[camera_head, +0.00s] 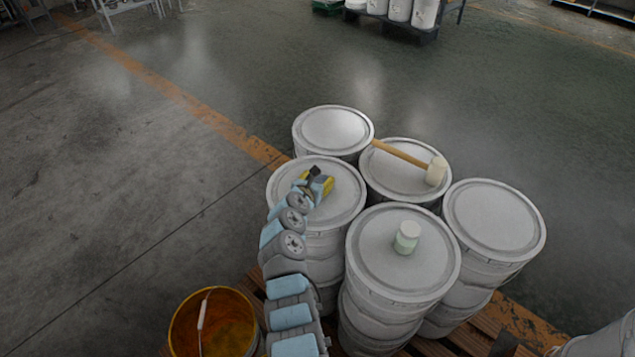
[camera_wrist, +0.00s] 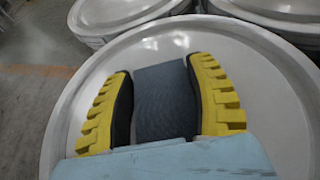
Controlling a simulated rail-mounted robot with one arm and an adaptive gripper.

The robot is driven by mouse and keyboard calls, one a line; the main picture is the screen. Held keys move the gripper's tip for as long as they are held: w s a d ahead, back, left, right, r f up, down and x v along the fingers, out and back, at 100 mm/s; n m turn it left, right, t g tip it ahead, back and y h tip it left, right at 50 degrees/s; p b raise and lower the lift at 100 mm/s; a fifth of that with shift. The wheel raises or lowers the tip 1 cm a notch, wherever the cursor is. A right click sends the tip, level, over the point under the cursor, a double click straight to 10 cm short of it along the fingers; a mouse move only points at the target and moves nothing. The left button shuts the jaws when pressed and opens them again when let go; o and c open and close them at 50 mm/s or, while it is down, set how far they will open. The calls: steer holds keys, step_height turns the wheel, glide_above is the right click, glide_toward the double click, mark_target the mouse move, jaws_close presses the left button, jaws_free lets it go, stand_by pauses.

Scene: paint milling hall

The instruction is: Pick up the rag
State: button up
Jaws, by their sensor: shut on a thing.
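The rag is a dark blue-grey piece of cloth (camera_wrist: 165,105), seen in the wrist view between the two yellow, ribbed fingers of my gripper (camera_wrist: 160,72). The fingers press on it from both sides. In the head view my gripper (camera_head: 319,184) is over the lid of the left white drum (camera_head: 337,212), and a small dark part of the rag (camera_head: 313,171) shows beside the fingers. I cannot tell whether the rag touches the lid. Its near end is hidden by my wrist.
A mallet (camera_head: 405,155) lies on the back middle drum. A small pale-green-labelled jar (camera_head: 406,238) stands on the front drum. More white drums (camera_head: 494,217) stand close around on a wooden pallet. A yellow bucket (camera_head: 180,330) is at lower left.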

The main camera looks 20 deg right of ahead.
mark_target(319, 180)
step_height(319, 180, up, 4)
steer(key=shift+f+p, duration=0.25)
steer(key=shift+p, duration=0.6)
steer(key=shift+s+a+r, duration=0.1)
steer(key=shift+s+r, duration=0.1)
steer(key=shift+r, duration=0.05)
steer(key=s+r+p, duration=0.1)
steer(key=s+a+r, duration=0.1)
steer(key=r, duration=0.1)
steer(key=s+r+p, duration=0.1)
steer(key=s+r, duration=0.1)
steer(key=shift+s+a+p, duration=0.1)
steer(key=shift+a+p, duration=0.2)
steer(key=s+a+r+p, duration=0.1)
steer(key=s+a+r, duration=0.2)
steer(key=s, duration=0.5)
steer(key=shift+s+a+r, duration=0.15)
steer(key=shift+s+r, duration=0.1)
steer(key=shift+r, duration=0.25)
steer(key=shift+a, duration=0.1)
